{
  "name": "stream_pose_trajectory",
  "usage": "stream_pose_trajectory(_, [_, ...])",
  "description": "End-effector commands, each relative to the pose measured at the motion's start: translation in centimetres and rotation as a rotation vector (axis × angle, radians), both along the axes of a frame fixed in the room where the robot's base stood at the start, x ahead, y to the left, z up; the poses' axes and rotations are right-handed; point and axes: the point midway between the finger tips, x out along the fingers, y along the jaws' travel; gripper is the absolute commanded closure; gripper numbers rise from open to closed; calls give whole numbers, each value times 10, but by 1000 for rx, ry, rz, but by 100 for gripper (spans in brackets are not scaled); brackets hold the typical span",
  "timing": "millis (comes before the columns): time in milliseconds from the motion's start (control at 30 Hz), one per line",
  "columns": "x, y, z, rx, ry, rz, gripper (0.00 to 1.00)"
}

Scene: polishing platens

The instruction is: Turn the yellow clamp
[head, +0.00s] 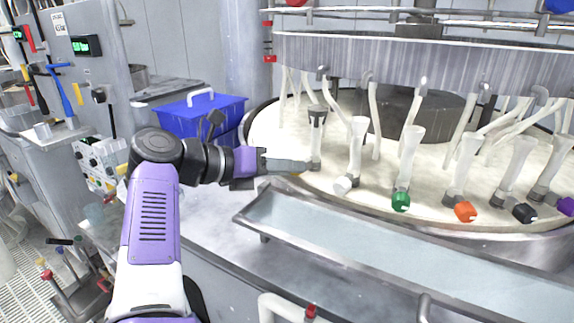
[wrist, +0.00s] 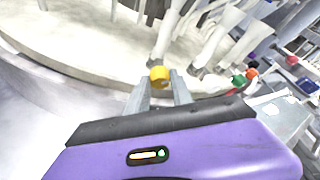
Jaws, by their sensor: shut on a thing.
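The yellow clamp (wrist: 159,75) shows in the wrist view as a small yellow knob at the foot of a pale tube. My gripper (head: 305,166) reaches in from the left, low over the platen's near left edge. In the wrist view its two grey fingers stand on either side of the yellow clamp, shut on it. In the head view the fingers hide nearly all of the clamp, at the base of the leftmost front tube (head: 317,135).
To the right stand similar tubes with white (head: 342,185), green (head: 401,201), orange (head: 465,212), black (head: 525,213) and purple clamps. A metal trough (head: 350,238) runs along the platen's front. A blue box (head: 200,118) stands behind my arm.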

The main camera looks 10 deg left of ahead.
Motion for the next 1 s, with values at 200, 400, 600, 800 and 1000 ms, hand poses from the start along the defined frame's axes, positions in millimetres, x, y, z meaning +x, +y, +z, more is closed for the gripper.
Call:
stream_pose_trajectory(200, [0, 1, -1, -6, 6, 1, 100])
stream_pose_trajectory(400, [0, 1, -1, -4, 6, 1, 100])
stream_pose_trajectory(600, [0, 1, -1, -5, 5, 1, 51])
stream_pose_trajectory(800, [0, 1, -2, -4, 6, 2, 51])
stream_pose_trajectory(1000, [0, 1, -2, -4, 6, 2, 51])
